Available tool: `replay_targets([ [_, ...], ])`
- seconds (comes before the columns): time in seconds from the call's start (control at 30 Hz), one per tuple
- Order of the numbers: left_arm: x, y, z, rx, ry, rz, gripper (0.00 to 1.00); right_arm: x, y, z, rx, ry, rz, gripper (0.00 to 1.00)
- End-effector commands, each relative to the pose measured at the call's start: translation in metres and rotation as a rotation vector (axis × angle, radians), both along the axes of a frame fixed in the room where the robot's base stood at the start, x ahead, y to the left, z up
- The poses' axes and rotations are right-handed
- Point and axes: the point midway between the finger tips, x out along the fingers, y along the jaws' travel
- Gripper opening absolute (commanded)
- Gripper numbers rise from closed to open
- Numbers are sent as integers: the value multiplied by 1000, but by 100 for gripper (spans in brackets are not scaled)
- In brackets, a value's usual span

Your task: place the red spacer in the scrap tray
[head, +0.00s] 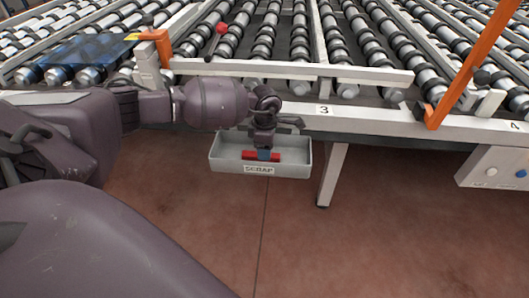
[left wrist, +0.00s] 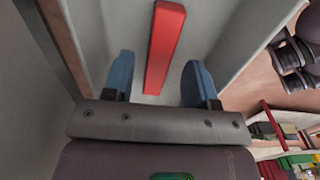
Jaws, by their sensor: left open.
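The red spacer (head: 250,155) lies inside the grey scrap tray (head: 230,162), which hangs at the front of the conveyor frame and bears a SCRAP label. In the left wrist view the spacer (left wrist: 164,45) is a long red bar on the tray's pale floor (left wrist: 213,22). My left gripper (head: 264,155) is over the tray with its fingers pointing down. Its two blue fingertips (left wrist: 158,78) are apart, one on each side of the spacer's near end, with gaps between. The spacer appears free of the fingers. My right gripper is not in view.
Roller conveyors (head: 265,35) fill the back behind a white rail marked 3 (head: 350,122). Orange uprights (head: 470,65) stand at the right and left. A red knob (head: 221,28) sits on a lever. A control box (head: 495,168) is at the right. The floor (head: 400,230) in front is clear.

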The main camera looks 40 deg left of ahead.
Motion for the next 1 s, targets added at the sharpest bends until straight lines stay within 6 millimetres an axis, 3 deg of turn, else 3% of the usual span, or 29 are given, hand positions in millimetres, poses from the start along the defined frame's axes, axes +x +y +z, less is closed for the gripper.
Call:
replay_targets([
  [0.1, 1, 0, 29, 2, -8, -2, 52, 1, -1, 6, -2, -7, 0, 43],
  [0.4, 1, 0, 79, 1, -5, -2, 52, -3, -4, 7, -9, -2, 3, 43],
  [0.67, -2, -6, 91, -20, 2, -1, 52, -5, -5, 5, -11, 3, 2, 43],
  [0.77, -12, -30, 74, -119, 17, 6, 52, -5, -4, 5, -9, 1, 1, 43],
  [1.0, -64, -142, 26, -619, 96, 150, 52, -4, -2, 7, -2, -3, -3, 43],
])
